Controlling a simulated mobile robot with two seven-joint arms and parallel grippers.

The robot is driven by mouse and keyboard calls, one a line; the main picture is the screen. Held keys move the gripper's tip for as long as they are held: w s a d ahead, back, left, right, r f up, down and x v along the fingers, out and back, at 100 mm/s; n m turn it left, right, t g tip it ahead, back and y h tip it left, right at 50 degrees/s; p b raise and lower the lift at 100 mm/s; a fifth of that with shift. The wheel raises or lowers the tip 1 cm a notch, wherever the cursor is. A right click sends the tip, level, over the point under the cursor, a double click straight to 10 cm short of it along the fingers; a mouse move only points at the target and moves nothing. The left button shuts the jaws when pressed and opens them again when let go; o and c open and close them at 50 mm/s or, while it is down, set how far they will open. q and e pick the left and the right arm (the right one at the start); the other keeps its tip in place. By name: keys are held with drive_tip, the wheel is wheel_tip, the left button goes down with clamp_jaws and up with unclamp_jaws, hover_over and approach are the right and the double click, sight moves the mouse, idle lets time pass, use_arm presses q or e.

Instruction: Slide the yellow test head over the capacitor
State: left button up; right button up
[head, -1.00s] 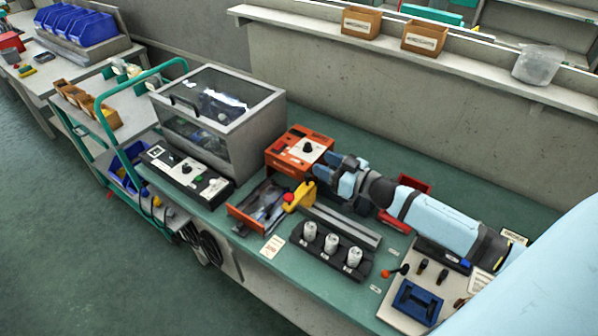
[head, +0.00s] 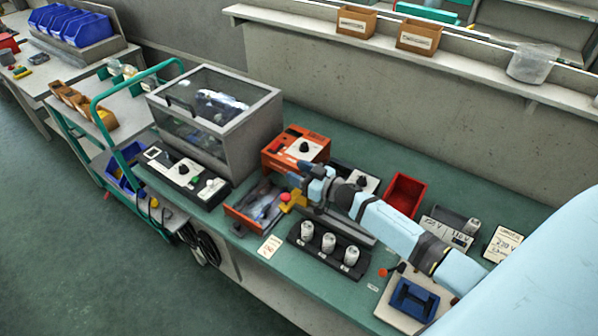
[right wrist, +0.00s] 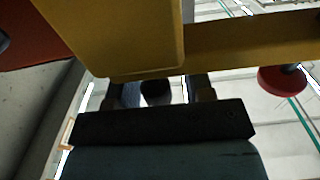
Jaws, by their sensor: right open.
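The yellow test head (head: 290,203) with its red knob sits at the left end of the grey rail (head: 352,229). My right gripper (head: 306,182) is open at the test head and hides part of it. In the right wrist view the yellow body (right wrist: 115,35) fills the top, in front of my open fingers (right wrist: 160,92); I cannot tell whether they touch it. Three pale capacitors (head: 328,242) stand upright in a black rack (head: 318,258) in front of the rail. Another pale cylinder (head: 472,227) lies or stands at the right. My left gripper is not in view.
An open drawer (head: 237,219) lies left of the test head, with an orange box (head: 278,156) behind. A clear-lidded case (head: 240,140) stands at the back left. A red bin (head: 405,192) is behind my arm.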

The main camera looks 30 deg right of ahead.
clamp_jaws()
drive_tip(key=p+v, duration=0.2)
drive_tip(key=v, duration=0.5)
unclamp_jaws()
